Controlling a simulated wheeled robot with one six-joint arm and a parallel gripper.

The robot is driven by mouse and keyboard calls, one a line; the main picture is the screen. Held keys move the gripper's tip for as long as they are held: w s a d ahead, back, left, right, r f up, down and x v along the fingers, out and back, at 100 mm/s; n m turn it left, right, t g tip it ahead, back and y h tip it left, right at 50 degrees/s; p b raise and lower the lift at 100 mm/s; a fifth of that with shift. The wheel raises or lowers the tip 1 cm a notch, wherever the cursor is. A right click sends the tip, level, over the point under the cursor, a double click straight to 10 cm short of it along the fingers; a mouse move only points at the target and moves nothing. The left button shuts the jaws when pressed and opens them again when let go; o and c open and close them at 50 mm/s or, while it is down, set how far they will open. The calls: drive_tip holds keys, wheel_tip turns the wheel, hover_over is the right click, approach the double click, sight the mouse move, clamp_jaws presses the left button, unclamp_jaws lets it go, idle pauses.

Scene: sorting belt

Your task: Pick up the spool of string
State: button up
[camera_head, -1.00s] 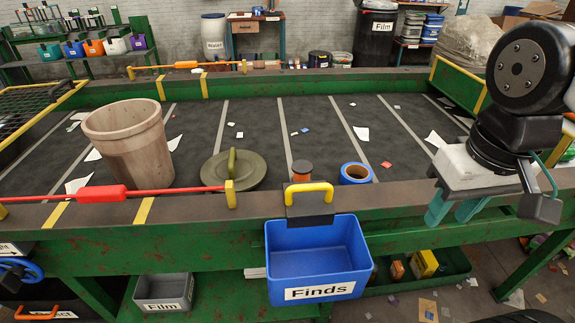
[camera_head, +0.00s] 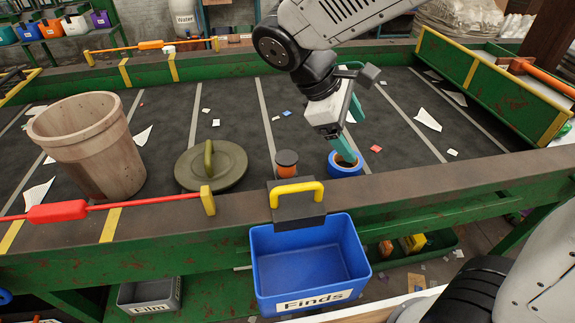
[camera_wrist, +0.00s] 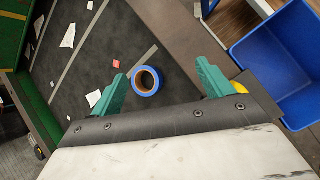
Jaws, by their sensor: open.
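A short orange cylinder with a dark top (camera_head: 287,164), which looks like the spool of string, stands on the belt in the head view, just behind the blue bin's yellow handle. A blue ring with a tan inside (camera_head: 345,164), like a roll of tape, lies to its right. My gripper (camera_head: 352,140) is open and empty, with teal fingers right above and close to the blue ring. In the wrist view the blue ring (camera_wrist: 147,81) shows between the two fingers, nearer the left one. I do not see the orange cylinder in the wrist view.
A blue "Finds" bin (camera_head: 310,262) hangs on the belt's front edge. An olive round lid (camera_head: 225,172) and a tall brown tub (camera_head: 92,150) stand left of the cylinder. Paper scraps lie on the belt. The green side wall (camera_head: 500,95) bounds the right.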

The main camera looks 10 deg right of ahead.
drive_tip(key=w+a+f+n+t+h, duration=0.25)
drive_tip(key=w+a+f+n, duration=0.25)
drive_tip(key=a, duration=0.3)
drive_tip(key=n+t+h, duration=0.2)
drive_tip(key=n+t, duration=0.1)
drive_tip(key=n, duration=0.3)
approach(285, 158)
drive_tip(key=x, duration=0.8)
drive_tip(key=shift+f, duration=0.1)
drive_tip(key=c, duration=1.1)
